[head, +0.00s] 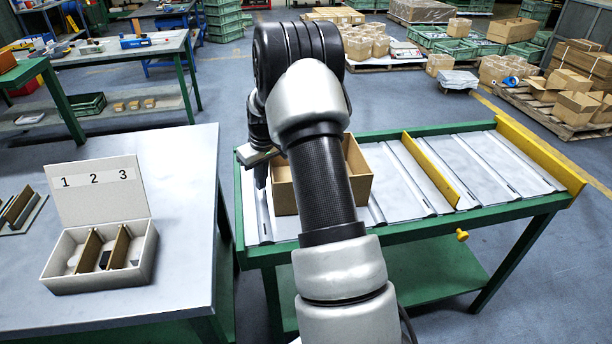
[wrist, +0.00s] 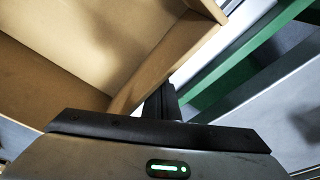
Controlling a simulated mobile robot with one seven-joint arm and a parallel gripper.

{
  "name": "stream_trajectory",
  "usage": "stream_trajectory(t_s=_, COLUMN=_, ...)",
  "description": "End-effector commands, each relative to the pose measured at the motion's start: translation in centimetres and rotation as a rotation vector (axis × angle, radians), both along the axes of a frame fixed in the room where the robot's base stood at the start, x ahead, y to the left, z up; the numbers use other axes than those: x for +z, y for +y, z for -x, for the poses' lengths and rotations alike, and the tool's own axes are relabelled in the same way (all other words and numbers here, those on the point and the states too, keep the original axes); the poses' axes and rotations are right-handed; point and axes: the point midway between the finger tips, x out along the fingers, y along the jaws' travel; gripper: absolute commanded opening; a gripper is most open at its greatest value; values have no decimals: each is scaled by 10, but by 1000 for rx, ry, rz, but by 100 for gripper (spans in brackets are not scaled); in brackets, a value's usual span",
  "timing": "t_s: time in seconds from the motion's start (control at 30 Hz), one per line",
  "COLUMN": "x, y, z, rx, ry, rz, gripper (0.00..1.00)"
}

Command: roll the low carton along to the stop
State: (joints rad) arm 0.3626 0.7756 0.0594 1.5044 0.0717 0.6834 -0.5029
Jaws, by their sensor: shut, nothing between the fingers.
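The low carton (head: 359,178) is an open brown box on the left part of a green-framed roller table (head: 400,233). My arm hides much of it. In the wrist view the carton (wrist: 90,45) fills the upper left, its inside visible. My gripper (head: 261,181) is shut and empty, pointing down just left of the carton. In the wrist view its dark fingers (wrist: 160,103) are close to the carton's wall; I cannot tell whether they touch. A yellow bar (head: 431,171) crosses the table right of the carton, and another yellow bar (head: 540,152) closes the right end.
Bare metal strips lie between the carton and the first yellow bar. A yellow knob (head: 462,235) sticks out at the table's front. A grey worktable (head: 185,200) at left bears a compartment box (head: 100,262) numbered 1, 2, 3. Pallets with cartons stand behind.

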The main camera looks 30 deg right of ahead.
Motion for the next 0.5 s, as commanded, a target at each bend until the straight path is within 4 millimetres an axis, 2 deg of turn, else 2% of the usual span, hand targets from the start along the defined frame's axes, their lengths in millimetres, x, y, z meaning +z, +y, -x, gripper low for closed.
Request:
stream_trajectory(t_s=0.13, x=0, y=-6, z=2, rx=-1, ry=0, rz=0, gripper=0)
stream_trajectory(t_s=0.5, x=0, y=-5, z=2, rx=0, ry=0, rz=0, gripper=0)
